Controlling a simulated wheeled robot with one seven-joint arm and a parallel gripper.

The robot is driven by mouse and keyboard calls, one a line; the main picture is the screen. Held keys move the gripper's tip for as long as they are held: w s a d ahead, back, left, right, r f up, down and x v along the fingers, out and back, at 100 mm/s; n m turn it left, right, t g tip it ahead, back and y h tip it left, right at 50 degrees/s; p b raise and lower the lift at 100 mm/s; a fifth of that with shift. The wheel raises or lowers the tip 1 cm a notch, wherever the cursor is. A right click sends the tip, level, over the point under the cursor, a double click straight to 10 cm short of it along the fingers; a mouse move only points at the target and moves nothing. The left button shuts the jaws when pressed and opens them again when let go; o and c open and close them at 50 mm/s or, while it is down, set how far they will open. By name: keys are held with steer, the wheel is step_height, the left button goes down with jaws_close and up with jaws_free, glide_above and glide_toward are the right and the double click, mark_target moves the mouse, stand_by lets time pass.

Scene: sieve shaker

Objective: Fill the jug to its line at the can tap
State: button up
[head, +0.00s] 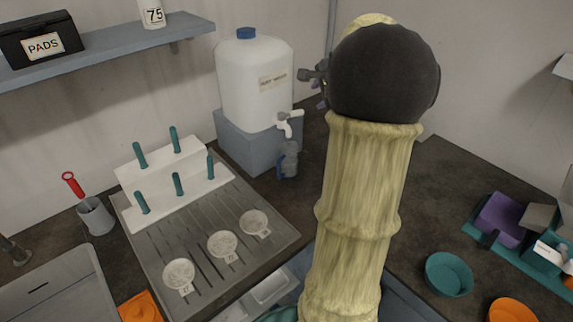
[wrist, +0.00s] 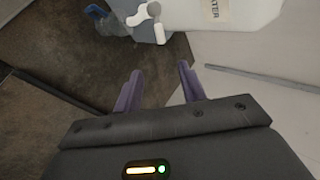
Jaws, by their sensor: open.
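The white water can (head: 255,85) with a blue cap stands on a blue-grey block (head: 262,142) at the back. Its white tap (head: 288,122) sticks out low on the front right. The clear jug (head: 289,160), with a blue handle, stands below the tap; its line and any water are too small to tell. In the wrist view the tap (wrist: 146,12) and jug (wrist: 112,24) are at the top, beyond my gripper (wrist: 160,68). The purple fingers are apart with nothing between them. In the head view my arm largely hides the gripper.
A grey drain tray (head: 170,245) with round labelled dishes and a white peg rack (head: 165,200) lies left of the can. A grey cup (head: 95,216) stands further left. A teal bowl (head: 449,274) and a teal rack (head: 485,240) are at right.

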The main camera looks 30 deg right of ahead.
mark_target(300, 112)
stand_by(0.5)
steer(key=b, duration=0.5)
steer(key=shift+d+f, duration=0.1)
steer(key=shift+f, duration=0.25)
steer(key=shift+r+b, duration=0.4)
steer(key=shift+b, duration=0.05)
steer(key=x, duration=1.7)
steer(key=shift+w+f+p, duration=0.1)
steer(key=shift+f+p, duration=0.15)
steer(key=shift+p, duration=0.1)
steer(key=shift+c, duration=0.2)
